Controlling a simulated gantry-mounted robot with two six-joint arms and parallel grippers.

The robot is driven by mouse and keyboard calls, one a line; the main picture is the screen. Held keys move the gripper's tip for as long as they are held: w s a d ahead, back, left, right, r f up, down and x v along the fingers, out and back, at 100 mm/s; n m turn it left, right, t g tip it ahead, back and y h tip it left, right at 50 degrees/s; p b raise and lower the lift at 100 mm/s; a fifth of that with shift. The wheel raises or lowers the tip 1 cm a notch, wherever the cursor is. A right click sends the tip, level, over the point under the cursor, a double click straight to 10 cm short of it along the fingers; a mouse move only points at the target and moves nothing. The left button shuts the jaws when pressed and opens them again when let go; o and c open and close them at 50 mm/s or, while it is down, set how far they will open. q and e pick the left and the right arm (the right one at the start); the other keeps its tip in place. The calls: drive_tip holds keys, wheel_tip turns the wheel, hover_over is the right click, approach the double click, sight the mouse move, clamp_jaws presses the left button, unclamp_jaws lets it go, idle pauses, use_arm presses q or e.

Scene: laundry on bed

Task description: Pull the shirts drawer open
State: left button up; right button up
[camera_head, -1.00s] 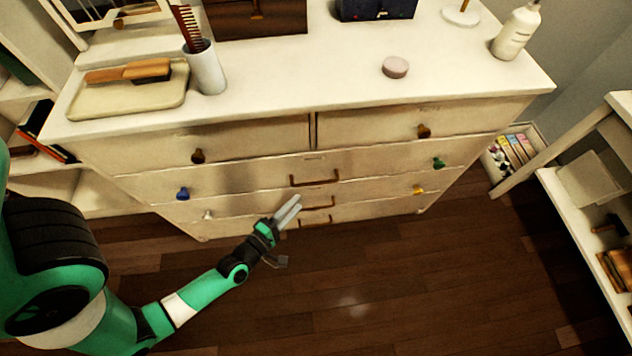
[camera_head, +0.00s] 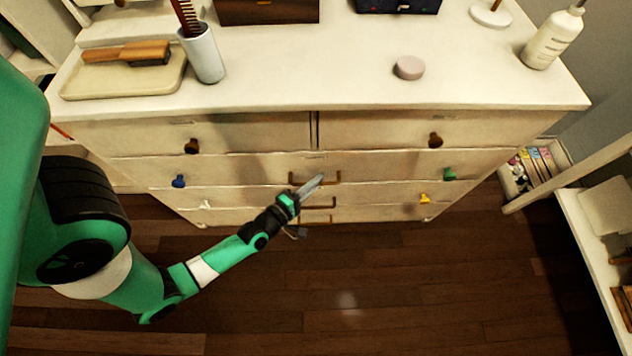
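The white dresser (camera_head: 255,168) has two small top drawers and several wide drawers below, all flush. Any drawer labels are too small to read, so I cannot tell which drawer is the shirts drawer. The upper wide drawer (camera_head: 240,170) has a bronze bar handle (camera_head: 336,178) at its middle, a blue knob and a green knob. My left gripper (camera_head: 311,186) is at this handle, its grey fingers angled up and right, overlapping the handle's left part in view. Contact and finger gap cannot be made out. My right gripper is not in view.
More bar handles (camera_head: 318,206) sit just below the gripper. A tray with a brush (camera_head: 140,52), a cup with a comb (camera_head: 203,55), a pink round item (camera_head: 408,67) and a bottle (camera_head: 553,38) stand on top. The wooden floor (camera_head: 400,285) in front is clear.

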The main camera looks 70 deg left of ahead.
use_arm(q)
clamp_jaws()
idle(1.0)
drive_tip(key=shift+d, duration=0.1)
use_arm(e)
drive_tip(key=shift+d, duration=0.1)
